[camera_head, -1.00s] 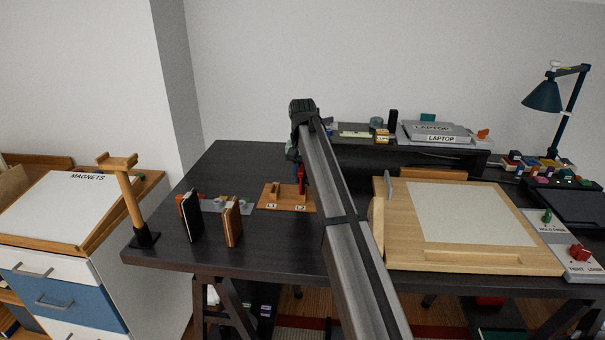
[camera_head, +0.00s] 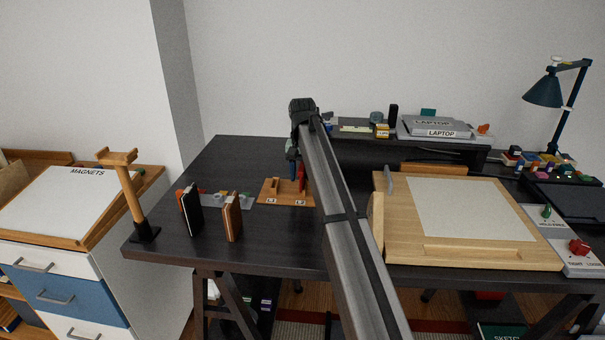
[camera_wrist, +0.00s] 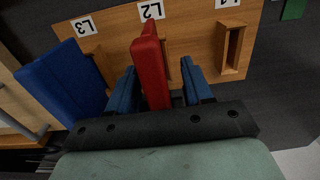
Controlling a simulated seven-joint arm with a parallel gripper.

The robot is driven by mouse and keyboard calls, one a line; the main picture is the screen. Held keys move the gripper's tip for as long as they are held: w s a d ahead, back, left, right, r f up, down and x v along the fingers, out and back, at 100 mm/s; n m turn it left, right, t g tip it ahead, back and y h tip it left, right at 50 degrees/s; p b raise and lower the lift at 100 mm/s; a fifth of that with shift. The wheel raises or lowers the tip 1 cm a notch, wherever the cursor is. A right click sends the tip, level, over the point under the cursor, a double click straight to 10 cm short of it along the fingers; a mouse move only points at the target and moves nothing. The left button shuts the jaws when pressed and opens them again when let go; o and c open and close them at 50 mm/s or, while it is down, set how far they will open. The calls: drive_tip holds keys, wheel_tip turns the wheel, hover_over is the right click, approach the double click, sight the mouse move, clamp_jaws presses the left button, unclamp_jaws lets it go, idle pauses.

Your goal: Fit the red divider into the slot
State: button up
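The red divider (camera_wrist: 152,72) stands upright over the L2 place of the wooden slotted board (camera_wrist: 110,48). In the head view the red divider (camera_head: 301,178) shows at the board, beside my arm. My gripper (camera_wrist: 159,68) has its two blue fingers on either side of the divider, with narrow gaps showing, so it looks open around it. The divider hides most of the L2 slot, and I cannot tell how deep it sits. A blue slab (camera_wrist: 65,82) stands at the L3 side. The L1 slot (camera_wrist: 234,50) is empty.
A black upright piece (camera_head: 192,212) and a brown one (camera_head: 232,217) stand left of the board. A drawing board (camera_head: 385,240) lies to the right, close to my arm.

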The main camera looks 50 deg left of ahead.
wheel_tip(320, 180, up, 14)
idle(0.8)
drive_tip(key=shift+f, duration=0.1)
idle(0.4)
